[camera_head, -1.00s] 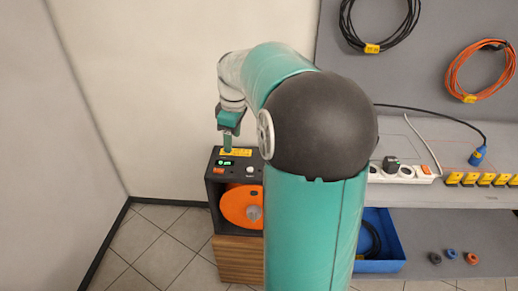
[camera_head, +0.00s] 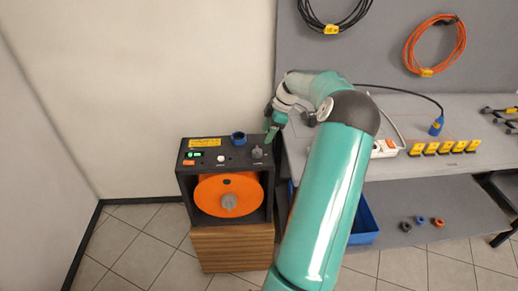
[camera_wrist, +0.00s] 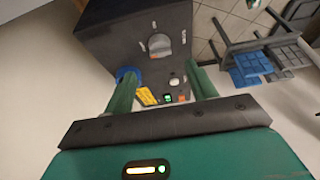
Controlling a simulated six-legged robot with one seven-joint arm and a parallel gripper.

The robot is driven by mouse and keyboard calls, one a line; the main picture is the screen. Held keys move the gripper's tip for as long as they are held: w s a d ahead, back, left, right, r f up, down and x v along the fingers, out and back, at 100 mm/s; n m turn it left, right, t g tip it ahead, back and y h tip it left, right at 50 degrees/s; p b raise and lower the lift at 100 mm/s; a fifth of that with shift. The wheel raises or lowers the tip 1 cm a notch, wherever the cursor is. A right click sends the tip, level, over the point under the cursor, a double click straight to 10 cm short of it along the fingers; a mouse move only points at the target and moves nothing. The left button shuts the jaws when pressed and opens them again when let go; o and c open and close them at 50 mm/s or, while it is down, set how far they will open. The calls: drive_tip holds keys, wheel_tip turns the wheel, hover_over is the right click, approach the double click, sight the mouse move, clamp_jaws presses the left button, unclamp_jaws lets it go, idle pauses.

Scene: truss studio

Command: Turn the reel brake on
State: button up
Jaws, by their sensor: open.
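The reel unit (camera_head: 183,190) is a black box with an orange reel (camera_head: 205,197). Its sloped top panel carries a grey knob (camera_head: 257,153) at the right, a white button (camera_head: 221,158), a lit green display (camera_head: 194,154) and an orange switch (camera_head: 188,162). The labels are too small to read, so I cannot tell which control is the brake. My gripper (camera_head: 270,134) is above the panel's right end, near the knob. In the wrist view my gripper (camera_wrist: 163,88) is open and empty, with the knob (camera_wrist: 159,43) beyond its fingertips, apart from them.
A blue ring (camera_head: 238,138) sits at the panel's back edge, beside a yellow label (camera_head: 205,143). The wooden cabinet (camera_head: 232,247) carries the unit. A grey bench (camera_head: 470,125) with a white power strip (camera_head: 384,149) stands at right. The tiled floor at left is clear.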

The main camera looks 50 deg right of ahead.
sight(259, 151)
drive_tip(key=x, duration=0.8)
drive_tip(key=shift+w+a+f, duration=0.15)
drive_tip(key=shift+f, duration=0.2)
drive_tip(key=c, duration=1)
